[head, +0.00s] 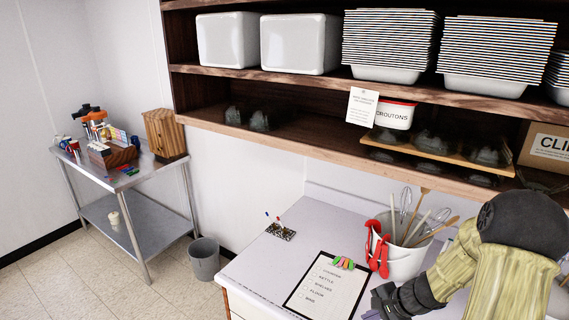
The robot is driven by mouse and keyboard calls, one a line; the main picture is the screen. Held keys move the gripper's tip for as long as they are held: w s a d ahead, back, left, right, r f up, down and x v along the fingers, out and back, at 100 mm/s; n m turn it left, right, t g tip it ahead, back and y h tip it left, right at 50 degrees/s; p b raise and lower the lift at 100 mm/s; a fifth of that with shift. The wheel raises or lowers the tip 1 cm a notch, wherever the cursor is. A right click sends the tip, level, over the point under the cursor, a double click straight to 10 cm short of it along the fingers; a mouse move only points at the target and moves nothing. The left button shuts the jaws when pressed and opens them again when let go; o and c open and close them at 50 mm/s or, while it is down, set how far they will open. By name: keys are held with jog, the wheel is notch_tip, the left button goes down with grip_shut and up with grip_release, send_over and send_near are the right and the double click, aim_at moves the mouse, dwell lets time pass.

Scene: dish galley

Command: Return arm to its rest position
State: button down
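My arm comes in from the right, with ribbed olive sleeves and a dark joint, over the right part of the white counter (262,262). Its dark end, my gripper (381,298), is low at the bottom edge, beside the right edge of the checklist board (327,285). The fingers are too dark and partly cut off to show whether they are open or shut. No held thing can be made out.
A white utensil crock (402,262) with red tongs (377,250) stands close to my arm. Shelves above hold stacked trays (388,44), white bins (287,44) and a croutons tub (394,114). A steel table (138,172) and grey bin (204,259) stand left, with open floor in front.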

jog(key=s+a+r+n+h+b, duration=0.1)
jog(key=s+a+r+n+h, duration=0.1)
jog(key=s+a+r+n, duration=0.2)
jog(key=s+a+r+n+g+h+b, duration=0.1)
jog(key=s+a+r+n+h, duration=0.2)
jog(key=s+n, duration=0.6)
jog(key=shift+s+a+r, duration=0.2)
jog(key=shift+a+r, duration=0.25)
jog(key=shift+r, duration=0.4)
